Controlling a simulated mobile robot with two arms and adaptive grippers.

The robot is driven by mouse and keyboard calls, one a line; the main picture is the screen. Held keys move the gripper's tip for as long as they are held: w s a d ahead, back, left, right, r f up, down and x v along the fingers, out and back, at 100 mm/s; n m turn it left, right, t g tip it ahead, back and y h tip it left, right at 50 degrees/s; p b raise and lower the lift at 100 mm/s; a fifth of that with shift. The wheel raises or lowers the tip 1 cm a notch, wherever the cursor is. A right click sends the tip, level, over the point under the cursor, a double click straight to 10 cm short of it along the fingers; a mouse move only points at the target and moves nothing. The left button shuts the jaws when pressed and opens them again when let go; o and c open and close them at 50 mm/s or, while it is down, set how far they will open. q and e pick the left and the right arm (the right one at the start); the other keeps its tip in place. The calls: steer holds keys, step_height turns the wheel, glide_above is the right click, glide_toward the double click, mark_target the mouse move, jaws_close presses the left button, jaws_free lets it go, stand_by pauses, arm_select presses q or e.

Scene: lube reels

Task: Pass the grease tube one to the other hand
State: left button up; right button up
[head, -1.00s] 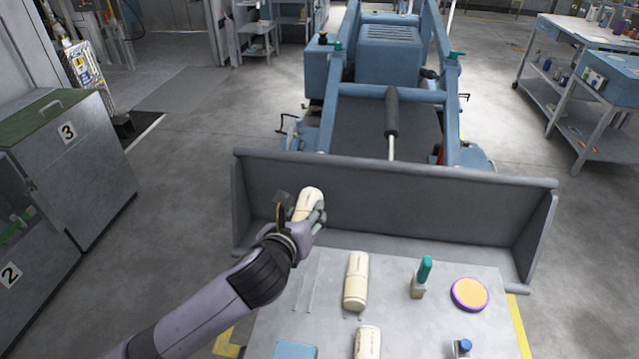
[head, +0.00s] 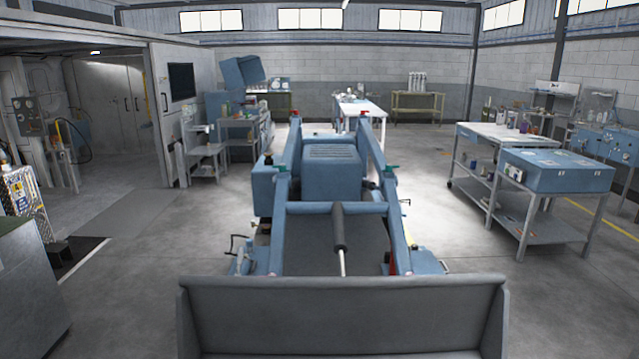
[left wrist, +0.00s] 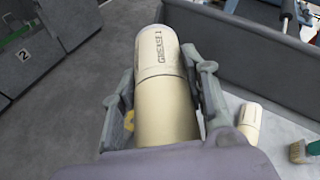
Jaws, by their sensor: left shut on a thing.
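My left gripper (left wrist: 165,86) is shut on a cream cylindrical tube, the grease tube one (left wrist: 160,62), in the left wrist view. The fingers press on both sides of it, and its far end, with dark lettering, points away from the wrist. Its near end is hidden behind my gripper's palm. The head view looks over the work surface and shows neither the tube nor a gripper. My right gripper is in no current frame.
A second cream tube (left wrist: 249,122) and a brush (left wrist: 303,150) are at the right of the left wrist view. A grey loader bucket (head: 340,310) spans the front of the head view. Blue-topped benches (head: 556,172) stand at right. Open floor lies on both sides.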

arm_select(q)
steer(key=shift+s+a, duration=0.15)
steer(key=shift+s, duration=0.15)
stand_by(0.5)
